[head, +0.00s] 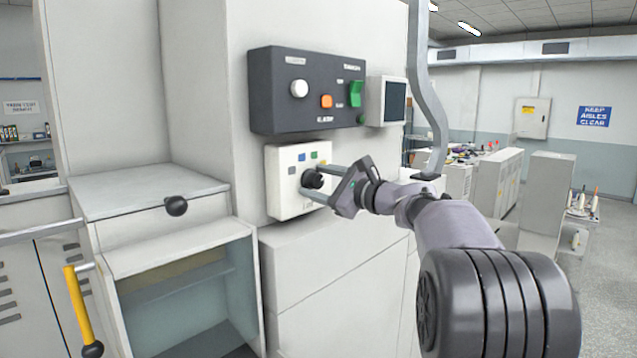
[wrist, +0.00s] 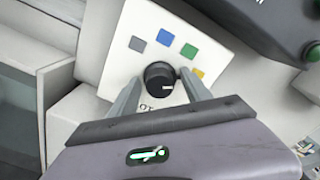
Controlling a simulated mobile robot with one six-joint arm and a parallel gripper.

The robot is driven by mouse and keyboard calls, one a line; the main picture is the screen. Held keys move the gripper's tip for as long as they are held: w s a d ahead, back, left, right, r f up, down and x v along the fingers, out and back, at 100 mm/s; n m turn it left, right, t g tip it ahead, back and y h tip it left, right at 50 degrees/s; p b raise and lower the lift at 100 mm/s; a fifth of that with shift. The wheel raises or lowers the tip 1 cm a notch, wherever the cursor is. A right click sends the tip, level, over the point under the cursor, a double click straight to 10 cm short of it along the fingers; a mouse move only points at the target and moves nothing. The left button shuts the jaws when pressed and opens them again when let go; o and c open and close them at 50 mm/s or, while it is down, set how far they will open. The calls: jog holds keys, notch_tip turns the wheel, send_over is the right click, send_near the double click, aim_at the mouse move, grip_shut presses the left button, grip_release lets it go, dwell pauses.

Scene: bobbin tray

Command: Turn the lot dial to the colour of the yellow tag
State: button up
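The lot dial (head: 313,179) is a round black knob on a white panel (head: 283,201); it also shows in the wrist view (wrist: 158,75). A pale mark sits on its face towards the lower right in the wrist view. Around its top are grey (wrist: 137,44), blue (wrist: 165,37), green (wrist: 189,51) and yellow (wrist: 198,73) patches; the yellow one is partly behind a finger. My gripper (head: 322,182) has one finger on each side of the dial, with small gaps seeming to show. I cannot make out a separate yellow tag.
A dark control box (head: 290,118) with a white knob, an orange button and a green switch is just above the panel. A small grey screen box (head: 386,101) is beside it. An open cabinet (head: 180,262) and a yellow-handled lever (head: 78,305) are at left.

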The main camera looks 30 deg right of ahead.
jog(key=b+v, duration=0.4)
jog(key=v, duration=1.3)
jog(key=shift+s+b, duration=0.2)
jog(key=shift+b, duration=0.1)
jog(key=s+a+f+n+g+b, duration=0.35)
jog(key=a+f+b, duration=0.35)
jog(key=a+f, duration=0.5)
jog(key=s+a+f+n+g+b, duration=0.2)
jog(key=a+f+n+g+b, duration=0.2)
jog(key=a+f+b, duration=0.55)
jog(key=s+a+f+n+g+h+b, duration=0.1)
jog(key=s+f+n+b, duration=0.3)
jog(key=f, duration=0.8)
jog(key=s+a+f+n+g+h+b, duration=0.1)
jog(key=s+a+f+n+b, duration=0.2)
jog(key=s+f, duration=0.6)
jog(key=s+a+f+n+g+h+b, duration=0.1)
jog(key=s+f+n+b, duration=0.4)
jog(key=f, duration=1)
jog(key=shift+s+a+f+g+h+b, duration=0.4)
jog(key=shift+s+a+h+b, duration=0.3)
jog(key=shift+a, duration=0.4)
